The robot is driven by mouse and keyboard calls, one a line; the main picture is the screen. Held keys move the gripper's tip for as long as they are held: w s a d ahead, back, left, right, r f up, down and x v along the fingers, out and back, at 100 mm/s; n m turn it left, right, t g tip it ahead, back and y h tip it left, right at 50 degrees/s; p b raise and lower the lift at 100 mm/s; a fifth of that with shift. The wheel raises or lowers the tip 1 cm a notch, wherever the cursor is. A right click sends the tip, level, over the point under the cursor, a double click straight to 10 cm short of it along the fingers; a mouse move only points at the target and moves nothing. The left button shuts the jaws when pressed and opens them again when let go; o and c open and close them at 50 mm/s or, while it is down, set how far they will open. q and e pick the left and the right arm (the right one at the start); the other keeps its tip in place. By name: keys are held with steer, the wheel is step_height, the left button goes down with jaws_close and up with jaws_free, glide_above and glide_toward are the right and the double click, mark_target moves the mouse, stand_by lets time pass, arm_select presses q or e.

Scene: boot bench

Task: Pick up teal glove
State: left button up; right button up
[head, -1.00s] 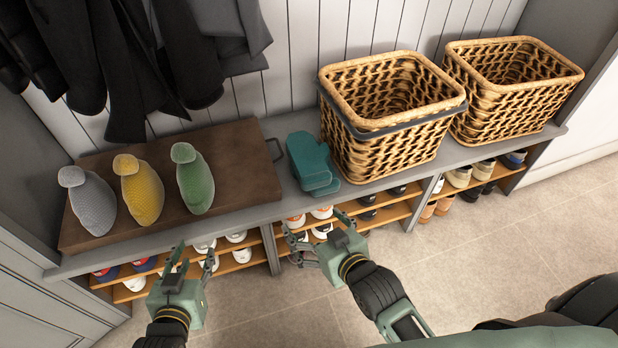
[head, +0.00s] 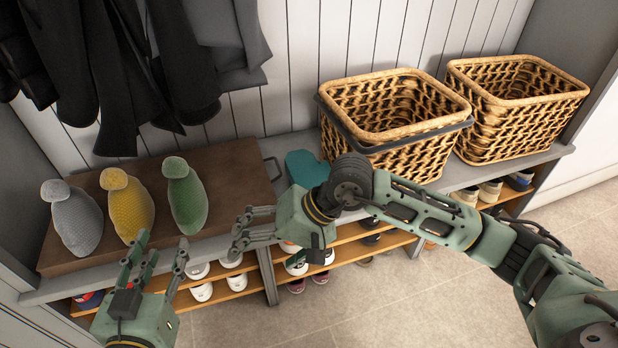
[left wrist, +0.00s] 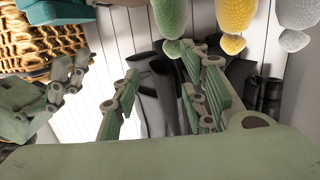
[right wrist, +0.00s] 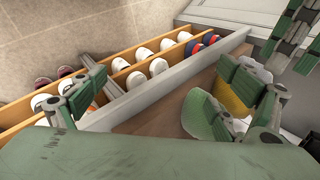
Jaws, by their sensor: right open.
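The teal glove (head: 305,168) lies on the grey bench between the brown board and the nearer basket. My right forearm and wrist hide its lower part in the head view. A teal patch that looks like it shows at the top left of the left wrist view (left wrist: 57,12). My right gripper (head: 246,228) is open and empty, at the bench's front edge, to the left of and below the glove, fingers pointing left. My left gripper (head: 158,265) is open and empty in front of the bench, further left, below the yellow and green knobbed things.
A brown board (head: 225,185) carries grey (head: 77,222), yellow (head: 128,208) and green (head: 186,200) knobbed, knit-looking things. Two wicker baskets (head: 400,110) (head: 520,105) stand right of the glove. Dark coats (head: 150,60) hang above. Shelves with several shoes (head: 200,290) lie below.

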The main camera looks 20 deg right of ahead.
steer(key=w+d+f+n+t+h, duration=0.1)
steer(key=w+d+n+h, duration=0.15)
steer(key=w+d, duration=0.4)
steer(key=t+h+b, duration=0.2)
steer(key=h, duration=0.3)
glide_toward(313, 173)
steer(key=shift+n, duration=0.45)
steer(key=f, duration=0.4)
steer(key=shift+w+f, duration=0.25)
steer(key=shift+f, duration=0.15)
steer(key=shift+w+a, duration=0.1)
steer(key=shift+w, duration=0.95)
steer(key=b+x, duration=0.1)
steer(key=x, duration=0.4)
steer(key=shift+s+b, duration=0.2)
steer(key=shift+b, duration=0.1)
arm_select(q)
steer(key=s+d+r+t+h, duration=0.1)
steer(key=s+r+t+h, duration=0.2)
steer(key=r+t, duration=0.6)
step_height(313, 173, up, 7)
steer(key=shift+s+f, duration=0.2)
steer(key=shift+s, duration=0.45)
arm_select(e)
steer(key=shift+c, duration=0.3)
steer(key=c, duration=0.7)
